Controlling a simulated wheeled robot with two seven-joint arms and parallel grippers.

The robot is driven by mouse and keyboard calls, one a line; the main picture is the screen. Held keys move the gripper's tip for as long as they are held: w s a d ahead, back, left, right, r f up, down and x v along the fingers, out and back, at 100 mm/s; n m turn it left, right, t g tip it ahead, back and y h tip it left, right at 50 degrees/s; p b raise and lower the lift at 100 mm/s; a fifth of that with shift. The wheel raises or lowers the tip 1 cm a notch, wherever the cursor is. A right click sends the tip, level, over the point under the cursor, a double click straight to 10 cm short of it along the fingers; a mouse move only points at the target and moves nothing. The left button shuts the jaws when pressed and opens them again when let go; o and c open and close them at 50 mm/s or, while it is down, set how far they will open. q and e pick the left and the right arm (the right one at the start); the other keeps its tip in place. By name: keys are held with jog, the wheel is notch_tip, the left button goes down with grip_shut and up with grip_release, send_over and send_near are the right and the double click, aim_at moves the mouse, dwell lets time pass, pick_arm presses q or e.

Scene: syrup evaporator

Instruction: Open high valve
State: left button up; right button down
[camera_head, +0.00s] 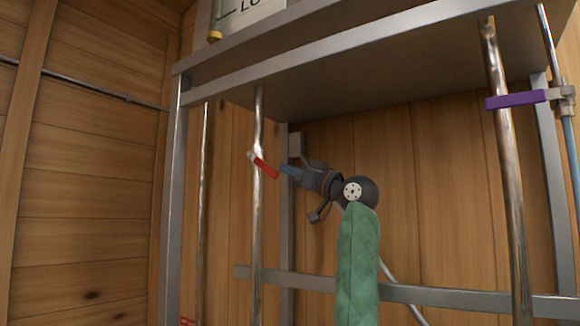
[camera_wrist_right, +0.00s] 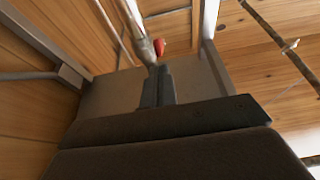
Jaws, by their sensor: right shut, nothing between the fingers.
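A valve with a red handle (camera_head: 265,167) sits on a vertical metal pipe (camera_head: 258,220) left of centre in the head view. The handle is tilted, with a pale end at its upper left. My right gripper (camera_head: 287,170) reaches in from the right, its bluish fingertips close to the handle's lower right end. Its fingers are shut with nothing between them. In the right wrist view the closed fingers (camera_wrist_right: 157,85) point at the red handle (camera_wrist_right: 159,46), just beyond the tips. I cannot tell whether they touch it. My left gripper is out of view.
A purple-handled valve (camera_head: 515,100) is on a pipe at the right. A metal shelf (camera_head: 330,55) overhangs the gripper, and a frame bar (camera_head: 450,298) crosses below it. Another vertical pipe (camera_head: 510,190) stands at the right. Wooden walls (camera_head: 90,190) enclose the space.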

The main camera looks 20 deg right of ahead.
jog(key=shift+w+a+f, duration=0.1)
jog(key=shift+f, duration=0.05)
dwell(0.3)
jog(key=shift+w+f+t+b, duration=0.1)
jog(key=shift+f+t+b, duration=0.25)
jog(key=shift+b, duration=0.55)
jog(key=shift+a+f+t+y+b, duration=0.1)
jog(key=shift+t+y+b, duration=0.15)
jog(key=shift+y+b, duration=0.15)
jog(key=shift+f+b, duration=0.1)
jog(key=shift+b, duration=0.2)
